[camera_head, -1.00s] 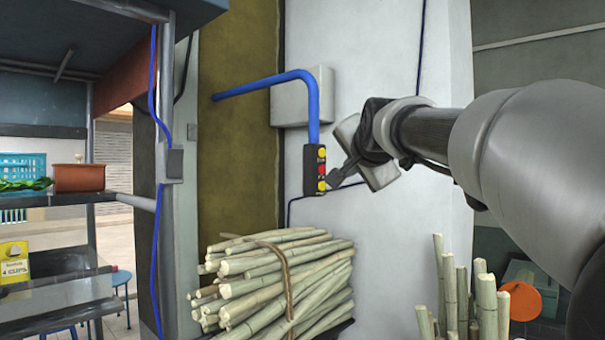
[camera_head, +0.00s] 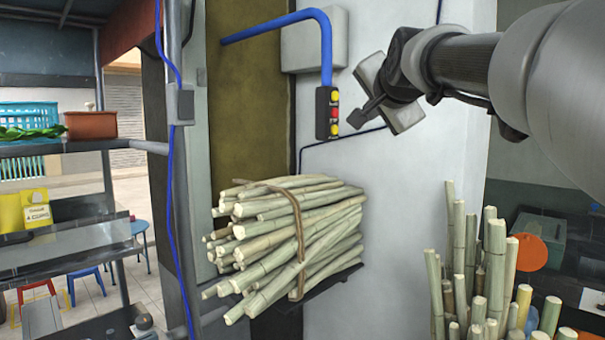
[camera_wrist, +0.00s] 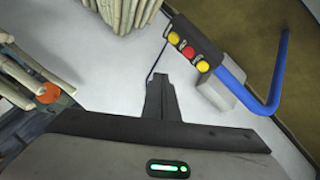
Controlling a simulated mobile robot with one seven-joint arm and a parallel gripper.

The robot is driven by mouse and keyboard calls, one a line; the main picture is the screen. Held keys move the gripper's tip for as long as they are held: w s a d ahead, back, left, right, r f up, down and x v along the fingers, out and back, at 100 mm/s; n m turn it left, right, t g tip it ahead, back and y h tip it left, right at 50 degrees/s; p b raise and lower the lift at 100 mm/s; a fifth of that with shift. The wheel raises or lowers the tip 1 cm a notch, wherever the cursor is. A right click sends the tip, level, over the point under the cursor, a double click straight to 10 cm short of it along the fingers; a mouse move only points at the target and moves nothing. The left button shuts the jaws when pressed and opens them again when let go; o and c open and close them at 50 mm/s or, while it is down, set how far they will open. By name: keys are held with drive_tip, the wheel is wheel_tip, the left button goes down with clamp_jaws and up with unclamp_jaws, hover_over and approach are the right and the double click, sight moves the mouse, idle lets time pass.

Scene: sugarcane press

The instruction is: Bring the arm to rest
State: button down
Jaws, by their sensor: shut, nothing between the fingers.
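My gripper (camera_head: 356,120) is shut and empty, at the end of my arm, which reaches in from the right in the head view. Its fingertips are just right of a black control box (camera_head: 327,113) with yellow and red buttons, with a small gap between them. In the wrist view my gripper (camera_wrist: 160,78) points at the white wall, and the control box (camera_wrist: 188,48) shows above it and to the right. A blue conduit (camera_head: 326,55) runs into the top of the box.
A tied bundle of canes (camera_head: 290,235) lies on a wall shelf below the box. More canes (camera_head: 470,260) stand upright at lower right, near an orange disc (camera_head: 531,252). A shelf with a brown pot (camera_head: 91,125) stands at left.

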drive_tip(key=s+f+n+g, duration=1.05)
drive_tip(key=s+f, duration=2.25)
drive_tip(key=f, duration=0.4)
wheel_tip(320, 180, up, 12)
drive_tip(key=p, duration=1.2)
drive_tip(key=shift+s+a+r+n+t, duration=0.15)
drive_tip(key=shift+s+a+n+t, duration=0.1)
drive_tip(key=shift+n+t, duration=0.15)
